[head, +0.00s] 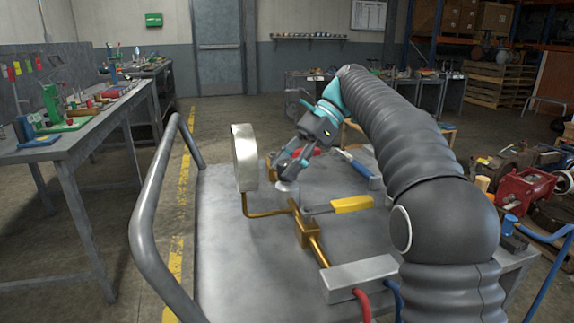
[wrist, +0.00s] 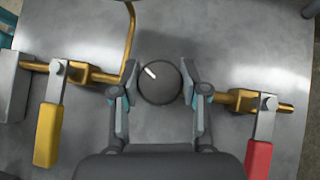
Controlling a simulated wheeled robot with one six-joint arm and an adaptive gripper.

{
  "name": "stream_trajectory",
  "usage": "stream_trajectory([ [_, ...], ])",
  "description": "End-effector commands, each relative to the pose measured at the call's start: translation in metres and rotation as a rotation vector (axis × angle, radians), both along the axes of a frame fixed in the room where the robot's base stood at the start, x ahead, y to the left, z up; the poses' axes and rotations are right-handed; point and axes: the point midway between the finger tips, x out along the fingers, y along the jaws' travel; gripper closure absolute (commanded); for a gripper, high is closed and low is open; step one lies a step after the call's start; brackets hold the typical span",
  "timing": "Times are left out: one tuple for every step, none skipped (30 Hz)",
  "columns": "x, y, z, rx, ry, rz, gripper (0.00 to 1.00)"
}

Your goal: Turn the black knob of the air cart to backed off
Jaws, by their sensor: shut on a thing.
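The black knob (wrist: 160,84) shows in the wrist view as a dark round disc with a white pointer mark toward its upper left. My gripper (wrist: 160,82) has one finger on each side of the knob and is shut on it. In the head view my gripper (head: 284,178) reaches down to the grey top of the air cart (head: 235,285), behind the yellow-handled valve. The knob is mostly hidden there by the fingers; a pale round part shows beneath them.
A yellow lever (wrist: 48,135) and a red lever (wrist: 258,160) sit on brass pipes on either side of my gripper. A round gauge (head: 244,157) stands left of it in the head view. A grey handrail (head: 150,200) runs along the cart's left.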

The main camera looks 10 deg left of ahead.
Motion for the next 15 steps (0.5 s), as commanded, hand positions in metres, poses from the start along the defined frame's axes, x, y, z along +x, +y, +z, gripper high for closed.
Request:
stream_trajectory([
  [0.0001,0.0,-0.0005,0.0,0.001,0.001,0.9],
  [0.0001,0.0001,-0.0004,0.0,0.001,0.001,0.9],
  [0.0001,0.0001,-0.0004,0.0,0.001,0.001,0.9],
  [0.0,0.0001,-0.0005,0.0,0.001,0.001,0.9],
  [0.0001,0.0001,-0.0004,0.0,0.001,0.001,0.9],
  [0.0001,0.0001,-0.0006,-0.001,0.001,0.0,0.9],
  [0.0,0.0001,-0.0005,-0.001,0.001,0.0,0.9],
  [0.0,0.0001,-0.0005,-0.001,0.001,0.0,0.9],
  [0.0,0.0001,-0.0005,-0.001,0.001,0.0,0.9],
  [0.0,0.0001,-0.0005,0.0,0.001,-0.001,0.48],
  [0.0,0.0001,-0.0005,0.0,0.001,-0.001,0.41],
  [0.0001,0.0001,-0.0004,0.0,0.001,-0.001,0.31],
  [0.0001,0.0001,-0.0004,0.0,0.001,-0.001,0.3],
  [0.0001,0.0001,-0.0004,0.0,0.001,-0.001,0.3],
  [0.0001,0.0,-0.0004,0.0,0.001,-0.001,0.3],
])
